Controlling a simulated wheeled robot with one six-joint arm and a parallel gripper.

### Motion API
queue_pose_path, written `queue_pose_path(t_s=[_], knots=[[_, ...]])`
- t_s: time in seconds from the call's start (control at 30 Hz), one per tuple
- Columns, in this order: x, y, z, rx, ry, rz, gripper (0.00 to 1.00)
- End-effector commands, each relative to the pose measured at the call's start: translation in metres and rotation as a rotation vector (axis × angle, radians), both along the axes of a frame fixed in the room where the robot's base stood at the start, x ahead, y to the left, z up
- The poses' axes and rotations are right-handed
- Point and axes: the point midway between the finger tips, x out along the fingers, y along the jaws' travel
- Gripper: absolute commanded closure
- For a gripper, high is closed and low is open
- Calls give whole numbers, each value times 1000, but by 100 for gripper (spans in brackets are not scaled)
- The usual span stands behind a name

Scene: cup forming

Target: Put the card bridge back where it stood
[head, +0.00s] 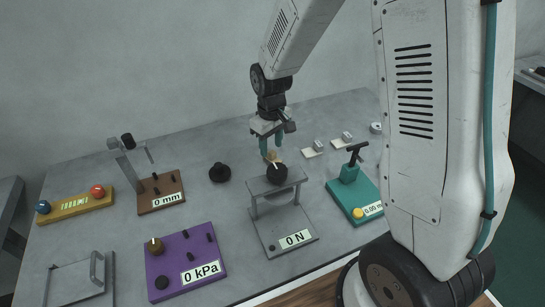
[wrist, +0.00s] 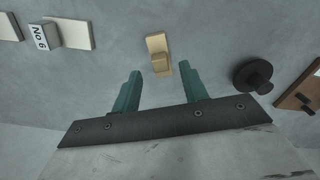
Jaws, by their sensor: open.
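A small tan folded piece, which looks like the card bridge (wrist: 156,43), is on the grey table just beyond my fingertips in the wrist view. In the head view the tan piece (head: 272,156) shows just below the fingertips, partly hidden by them and by the black knob in front. My gripper (head: 270,145) points down above the table behind the grey press. Its two green fingers are apart and empty in the wrist view (wrist: 160,68), one to each side of the tan piece's near end. I cannot tell the exact height gap.
The grey press marked 0 N (head: 282,222) stands in front of my gripper. A black knob-shaped piece (head: 220,173) lies to the left. White plates with small blocks (head: 313,149) lie to the right. A green device (head: 356,192) and a purple 0 kPa box (head: 186,262) stand nearer.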

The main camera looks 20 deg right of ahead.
Motion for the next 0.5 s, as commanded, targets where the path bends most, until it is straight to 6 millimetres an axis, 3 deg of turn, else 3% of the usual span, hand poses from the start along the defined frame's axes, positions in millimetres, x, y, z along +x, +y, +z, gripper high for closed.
queue_pose_path(t_s=[0.2, 0.5], knots=[[-3, 1, -31, -1, 2, 0, 56], [-2, 1, -36, -1, 0, 0, 56]])
